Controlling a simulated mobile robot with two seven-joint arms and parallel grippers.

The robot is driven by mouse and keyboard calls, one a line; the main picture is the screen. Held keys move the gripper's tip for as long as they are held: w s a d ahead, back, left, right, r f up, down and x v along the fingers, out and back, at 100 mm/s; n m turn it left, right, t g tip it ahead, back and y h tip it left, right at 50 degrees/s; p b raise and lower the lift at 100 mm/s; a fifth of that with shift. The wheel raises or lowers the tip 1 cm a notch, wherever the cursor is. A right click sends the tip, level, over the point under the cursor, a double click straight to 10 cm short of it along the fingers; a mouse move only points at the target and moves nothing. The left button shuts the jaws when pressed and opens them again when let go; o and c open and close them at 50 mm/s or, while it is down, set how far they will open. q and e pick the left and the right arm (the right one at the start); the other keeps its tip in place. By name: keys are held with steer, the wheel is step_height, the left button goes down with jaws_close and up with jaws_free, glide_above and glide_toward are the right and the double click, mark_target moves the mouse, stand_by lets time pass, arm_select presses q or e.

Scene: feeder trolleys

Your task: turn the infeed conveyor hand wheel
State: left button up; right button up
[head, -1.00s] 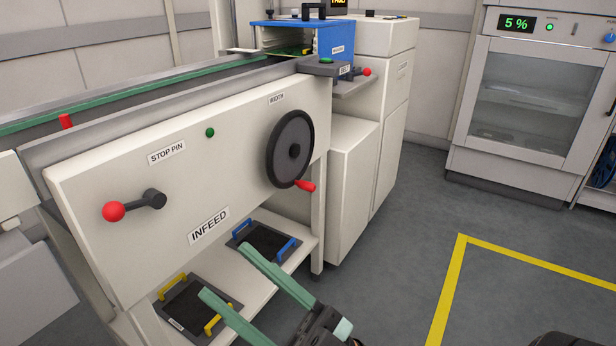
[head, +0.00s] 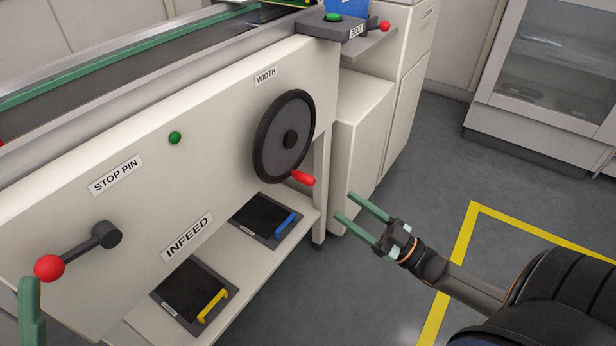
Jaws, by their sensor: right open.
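The infeed hand wheel (head: 272,152) is a dark grey disc with a black rim, upright on the cream front panel under the WIDTH label (head: 266,76). Its red handle (head: 303,178) sticks out at the lower right of the rim. My right gripper (head: 345,207) is open and empty, with green fingers pointing up and left. In the picture it is right of and below the red handle, apart from it. Of my left gripper, only one green finger (head: 31,305) shows at the lower left edge; the rest is out of frame.
A stop pin lever with a red ball (head: 49,268) is on the left of the panel. A shelf below holds dark trays with a blue handle (head: 285,225) and a yellow handle (head: 212,305). Open floor with a yellow line (head: 463,247) is on the right.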

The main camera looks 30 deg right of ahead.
mark_target(308, 181)
steer(key=b+x, duration=0.2)
steer(key=x, duration=0.9)
steer(key=shift+w+a, duration=0.1)
steer(key=shift+a, duration=0.15)
jaws_close()
stand_by(0.9)
